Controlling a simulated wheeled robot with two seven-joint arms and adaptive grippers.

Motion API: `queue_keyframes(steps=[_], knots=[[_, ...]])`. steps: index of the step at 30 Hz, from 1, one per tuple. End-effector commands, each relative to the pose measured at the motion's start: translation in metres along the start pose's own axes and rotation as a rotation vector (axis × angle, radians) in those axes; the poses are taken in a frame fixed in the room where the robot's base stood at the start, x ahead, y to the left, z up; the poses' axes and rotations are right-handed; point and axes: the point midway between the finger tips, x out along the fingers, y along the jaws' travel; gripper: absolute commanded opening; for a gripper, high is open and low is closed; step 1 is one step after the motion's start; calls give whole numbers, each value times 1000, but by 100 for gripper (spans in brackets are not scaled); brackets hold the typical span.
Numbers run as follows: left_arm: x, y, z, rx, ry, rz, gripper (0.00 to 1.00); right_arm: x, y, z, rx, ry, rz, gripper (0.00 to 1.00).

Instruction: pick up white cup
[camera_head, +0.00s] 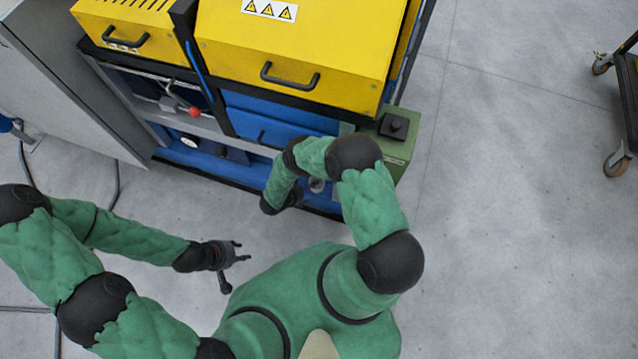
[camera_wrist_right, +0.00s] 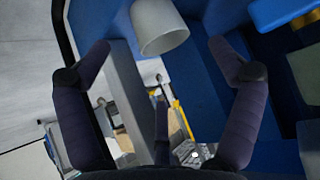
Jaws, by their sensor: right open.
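The white cup (camera_wrist_right: 160,27) shows at the top of the right wrist view, tilted, with its rim towards the lower right. My right gripper (camera_wrist_right: 161,47) is open, one finger on each side of the cup in the picture and clear of it. In the head view my right arm reaches to the blue lower part of the machine, and its gripper is hidden. A small pale object (camera_head: 317,185) shows beside that arm; I cannot tell if it is the cup. My left gripper (camera_head: 236,264) is open and empty above the floor, away from the machine.
A machine with a yellow top (camera_head: 300,50) and black handles stands at the back. A green box (camera_head: 393,145) with a black knob sits at its right corner. A grey cabinet (camera_head: 60,85) stands left, a wheeled cart (camera_head: 628,100) far right.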

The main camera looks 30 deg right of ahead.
Motion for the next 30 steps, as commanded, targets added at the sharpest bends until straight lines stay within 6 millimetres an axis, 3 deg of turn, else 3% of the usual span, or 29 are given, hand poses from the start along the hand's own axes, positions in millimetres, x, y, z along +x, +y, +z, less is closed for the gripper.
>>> queue_keyframes(steps=[3, 13, 22, 30], knots=[[9, -3, 0, 0, 0, 0, 40, 20, 0, 2, 1, -1, 2, 92], [16, -6, -1, 0, 0, 0, 40, 38, 0, 0, 1, 0, 1, 92], [38, -14, -1, 0, 0, 0, 40, 77, 0, 0, 1, -1, 2, 92], [38, -14, -1, 0, 0, 0, 40, 81, -1, -3, -1, 0, -1, 92]])
